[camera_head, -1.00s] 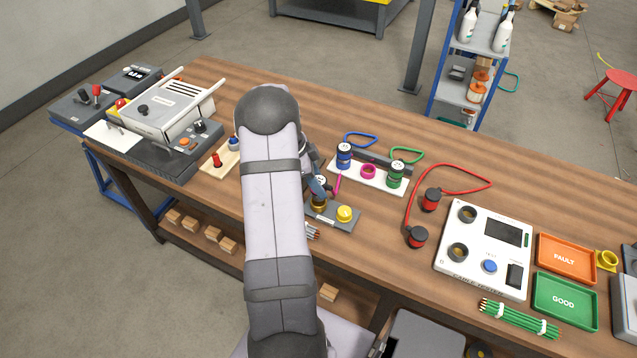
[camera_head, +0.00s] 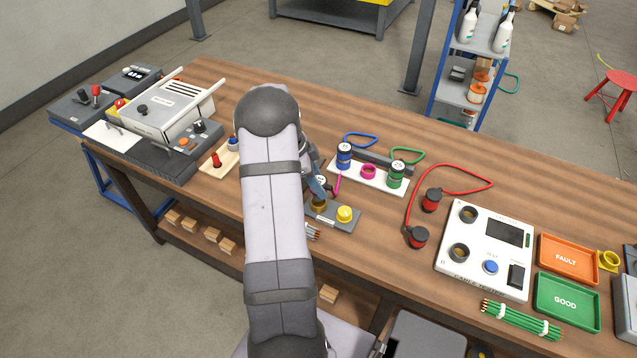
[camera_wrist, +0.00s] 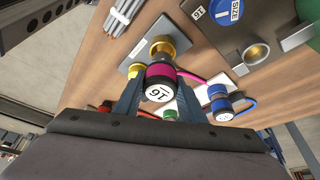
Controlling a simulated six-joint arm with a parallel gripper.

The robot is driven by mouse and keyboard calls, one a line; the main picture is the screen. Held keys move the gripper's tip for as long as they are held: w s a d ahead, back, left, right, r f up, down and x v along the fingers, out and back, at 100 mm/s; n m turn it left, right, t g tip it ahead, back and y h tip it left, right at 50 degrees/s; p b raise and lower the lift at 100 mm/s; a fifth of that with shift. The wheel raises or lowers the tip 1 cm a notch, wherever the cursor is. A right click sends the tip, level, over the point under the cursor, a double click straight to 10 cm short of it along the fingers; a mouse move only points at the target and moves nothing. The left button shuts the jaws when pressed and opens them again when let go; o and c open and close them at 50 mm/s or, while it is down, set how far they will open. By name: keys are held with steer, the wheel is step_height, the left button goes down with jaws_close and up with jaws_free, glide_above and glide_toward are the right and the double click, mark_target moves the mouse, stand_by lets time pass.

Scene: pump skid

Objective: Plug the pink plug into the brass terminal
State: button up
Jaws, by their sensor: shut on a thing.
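My gripper (camera_wrist: 158,98) is shut on the pink plug (camera_wrist: 160,72), a dark plug with a pink band and a white numbered cap. Its cap also shows in the head view (camera_head: 320,182), mostly hidden by my arm. The brass terminal (camera_wrist: 162,44) is a gold ring on a grey block, directly beyond the plug in the wrist view. In the head view the brass terminal (camera_head: 318,206) is just under the plug. I cannot tell whether the plug touches it or has entered it. A pink cord runs from the plug toward the white strip.
A yellow terminal (camera_head: 344,214) sits on the same grey block. The white strip (camera_head: 382,184) behind holds a blue plug (camera_head: 344,156), a green plug (camera_head: 396,176) and an empty pink socket (camera_head: 368,171). Grey rods (camera_wrist: 125,14) lie close by. A tester (camera_head: 484,250) stands to the right.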

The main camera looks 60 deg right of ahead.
steer(key=shift+f+b, duration=1.7)
steer(key=shift+b, duration=0.2)
stand_by(0.4)
steer(key=o, duration=1.3)
steer(key=shift+b+v, duration=1.1)
steer(key=shift+v, duration=2.6)
steer(key=shift+a, duration=0.1)
